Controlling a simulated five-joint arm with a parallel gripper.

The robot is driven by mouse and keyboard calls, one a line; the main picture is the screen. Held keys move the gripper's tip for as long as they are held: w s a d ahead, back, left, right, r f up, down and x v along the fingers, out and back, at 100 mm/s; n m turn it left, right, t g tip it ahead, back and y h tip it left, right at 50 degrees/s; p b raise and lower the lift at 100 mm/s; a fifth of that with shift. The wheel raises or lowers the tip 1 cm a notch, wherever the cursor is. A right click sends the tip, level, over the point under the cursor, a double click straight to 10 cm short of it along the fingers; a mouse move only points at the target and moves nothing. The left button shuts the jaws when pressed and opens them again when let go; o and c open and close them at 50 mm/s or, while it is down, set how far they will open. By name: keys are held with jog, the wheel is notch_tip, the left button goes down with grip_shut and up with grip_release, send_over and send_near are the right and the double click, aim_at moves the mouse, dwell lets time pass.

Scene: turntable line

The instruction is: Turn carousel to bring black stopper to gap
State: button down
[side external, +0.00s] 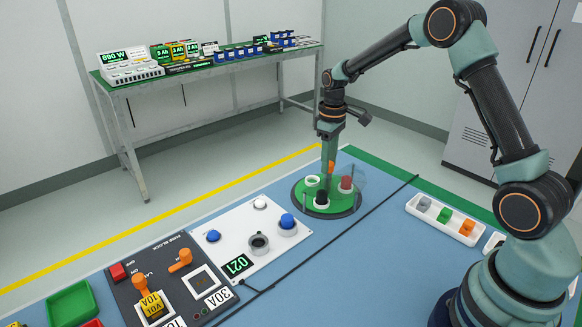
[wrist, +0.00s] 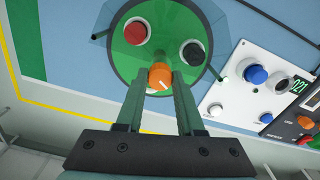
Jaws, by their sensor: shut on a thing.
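The carousel (side external: 331,204) is a green disc on a dark round base; its green top (wrist: 122,62) fills the upper middle of the wrist view. The black stopper (side external: 321,197) sits in a white cup near the disc's front edge in the side view; it is right of the knob in the wrist view (wrist: 192,52). The red stopper (side external: 346,183) sits at the right of the disc. My gripper (wrist: 159,80) points down, shut on the orange knob (wrist: 160,76) at the disc's middle. A clear guard seems to stand around the disc; I cannot make out its gap.
A white cup (side external: 312,181) sits at the disc's left. A white tray (side external: 442,219) of coloured pieces is at right. A black cable (side external: 330,238) crosses the table.

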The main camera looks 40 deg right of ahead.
jog(key=shift+m, duration=0.6)
jog(key=shift+r+m, duration=0.1)
jog(key=shift+m, duration=8.3)
jog(key=shift+d+m, duration=0.1)
jog(key=shift+m, duration=2.9)
jog(key=c, duration=0.5)
grip_release()
